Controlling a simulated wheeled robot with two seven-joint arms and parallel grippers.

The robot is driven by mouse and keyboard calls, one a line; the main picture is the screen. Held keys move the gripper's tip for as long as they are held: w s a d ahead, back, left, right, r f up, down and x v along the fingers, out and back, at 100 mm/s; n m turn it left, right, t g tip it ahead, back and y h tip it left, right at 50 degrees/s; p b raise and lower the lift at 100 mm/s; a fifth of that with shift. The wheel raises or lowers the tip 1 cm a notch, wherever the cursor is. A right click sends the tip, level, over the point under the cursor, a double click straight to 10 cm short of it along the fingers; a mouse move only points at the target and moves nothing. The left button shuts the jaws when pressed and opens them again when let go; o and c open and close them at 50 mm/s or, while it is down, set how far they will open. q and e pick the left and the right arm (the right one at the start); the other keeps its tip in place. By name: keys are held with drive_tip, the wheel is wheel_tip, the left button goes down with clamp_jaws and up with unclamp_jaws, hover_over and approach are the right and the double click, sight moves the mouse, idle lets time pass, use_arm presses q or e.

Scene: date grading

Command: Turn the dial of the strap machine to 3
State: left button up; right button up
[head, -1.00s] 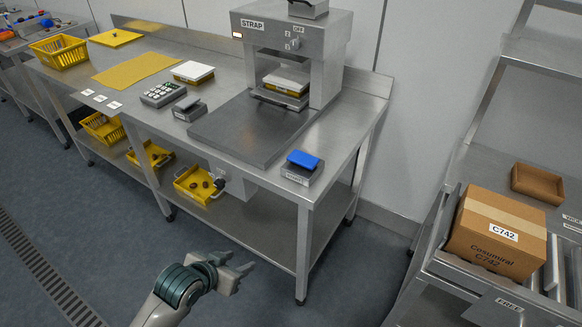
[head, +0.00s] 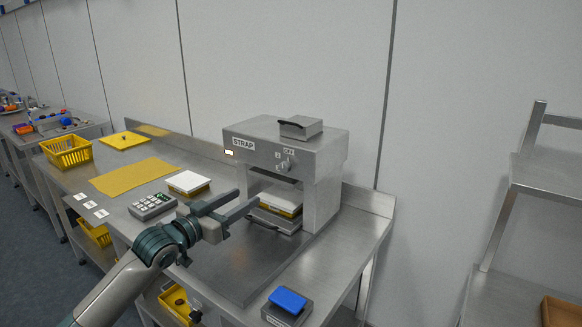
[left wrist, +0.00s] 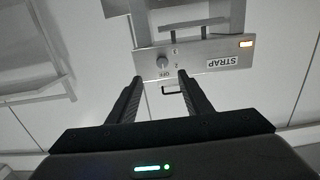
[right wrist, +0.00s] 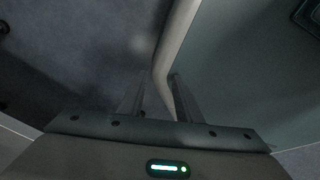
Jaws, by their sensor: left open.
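The strap machine (head: 318,160) stands on the steel table, its small grey dial (head: 284,166) on the upper front panel beside the OFF mark. In the left wrist view the dial (left wrist: 163,62) appears upside down, with marks 3, 2 and OFF around it. I cannot tell which mark it points to. My left gripper (head: 248,199) is open and empty, in front of the machine and lower than the panel in the head view. In the left wrist view its fingertips (left wrist: 160,77) are apart, with the dial showing just beyond them. My right gripper (right wrist: 157,85) looks open and empty.
A white-topped yellow box (head: 283,201) sits inside the machine. A handled block (head: 300,127) is on its top. A keypad (head: 152,206), another white-topped box (head: 188,183) and a blue-topped device (head: 288,300) are on the table. The wall is behind.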

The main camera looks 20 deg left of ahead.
use_arm(q)
drive_tip(key=r, duration=0.1)
drive_tip(key=p, duration=0.3)
approach(283, 168)
drive_tip(key=p+x, duration=0.1)
drive_tip(key=x, duration=0.6)
drive_tip(key=shift+w+p, duration=0.25)
drive_tip(key=shift+p, duration=0.15)
drive_tip(key=shift+w+d, duration=0.25)
drive_tip(key=shift+w, duration=0.3)
use_arm(e)
drive_tip(key=shift+g, duration=0.3)
drive_tip(key=shift+s+a+r, duration=0.1)
drive_tip(key=shift+s+r, duration=0.25)
drive_tip(key=shift+r, duration=0.45)
drive_tip(key=shift+s+a+r, duration=0.1)
drive_tip(key=shift+s+r, duration=0.2)
drive_tip(key=shift+r, duration=0.45)
drive_tip(key=shift+s+a+r, duration=0.1)
drive_tip(key=shift+s+r, duration=0.25)
drive_tip(key=shift+r, duration=0.45)
drive_tip(key=shift+d, duration=0.1)
use_arm(q)
drive_tip(key=c, duration=1.1)
use_arm(e)
drive_tip(key=shift+d, duration=0.35)
